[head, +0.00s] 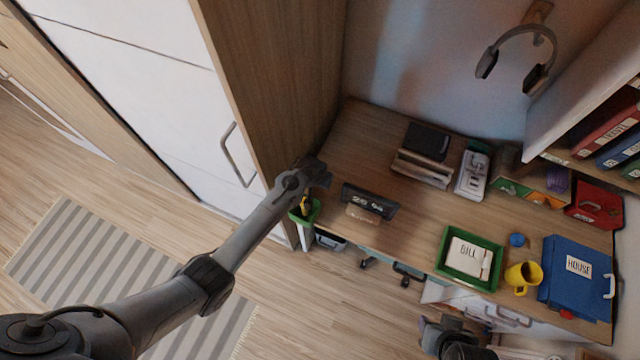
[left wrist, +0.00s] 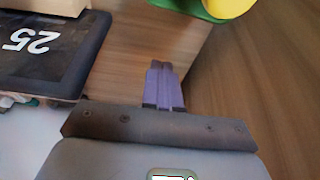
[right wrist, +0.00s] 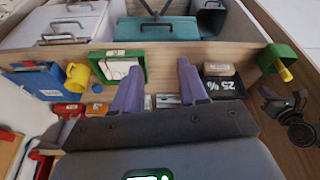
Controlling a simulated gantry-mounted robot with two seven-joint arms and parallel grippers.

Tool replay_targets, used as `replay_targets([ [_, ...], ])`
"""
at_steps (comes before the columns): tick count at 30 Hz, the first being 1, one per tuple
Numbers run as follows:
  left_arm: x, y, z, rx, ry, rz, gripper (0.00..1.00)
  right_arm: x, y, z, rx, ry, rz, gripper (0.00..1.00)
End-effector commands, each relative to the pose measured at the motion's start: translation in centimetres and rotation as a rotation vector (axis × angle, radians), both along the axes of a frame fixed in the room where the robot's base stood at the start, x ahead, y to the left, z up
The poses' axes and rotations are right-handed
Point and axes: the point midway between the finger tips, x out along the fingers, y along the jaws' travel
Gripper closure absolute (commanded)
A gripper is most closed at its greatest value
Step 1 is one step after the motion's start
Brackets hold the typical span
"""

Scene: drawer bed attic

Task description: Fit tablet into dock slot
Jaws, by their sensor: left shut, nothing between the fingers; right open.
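A black panel marked "25 %" (head: 369,201), which looks like the tablet, is on the desk's left part. A small tan wooden block (head: 362,214), possibly the dock, is directly against or beside it; any slot cannot be made out. The panel also shows at upper left in the left wrist view (left wrist: 45,45) and at right in the right wrist view (right wrist: 226,86). My left gripper (left wrist: 163,85) is shut and empty, just left of the panel in the head view. My right gripper (right wrist: 158,82) is open and empty, beyond the desk's front edge.
A green holder (head: 308,213) is beside the left arm. A tall cabinet (head: 265,75) borders the left.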

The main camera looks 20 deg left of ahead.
Motion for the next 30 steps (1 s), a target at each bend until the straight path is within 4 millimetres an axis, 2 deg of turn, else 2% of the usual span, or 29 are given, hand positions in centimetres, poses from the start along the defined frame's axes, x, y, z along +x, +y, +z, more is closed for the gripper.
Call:
replay_targets([
  [1,-0.4,0.0,1.0,0.0,0.001,0.0,1.0,0.1,0.0,0.6,0.002,-0.004,-0.001,0.57],
  [6,-1.4,0.0,3.7,0.0,0.001,0.0,1.0,-0.1,0.1,1.0,0.005,0.0,-0.003,0.57],
  [12,-2.3,0.1,6.1,0.0,0.001,0.0,1.0,-0.1,0.2,1.2,0.006,0.0,-0.003,0.57],
  [14,-2.5,0.1,6.6,0.0,0.003,-0.001,1.0,-0.1,0.1,1.2,0.006,0.0,-0.003,0.5],
  [18,-2.7,0.1,7.2,0.001,0.003,-0.001,1.0,-0.1,0.1,1.3,0.006,0.0,-0.003,0.28],
  [24,-2.8,0.1,7.4,0.001,0.003,-0.001,1.0,-0.1,0.0,1.3,0.002,0.0,0.0,0.0],
  [30,-2.8,0.1,7.4,0.001,0.003,-0.001,1.0,-0.1,-0.1,1.2,-0.004,0.0,0.003,0.0],
])
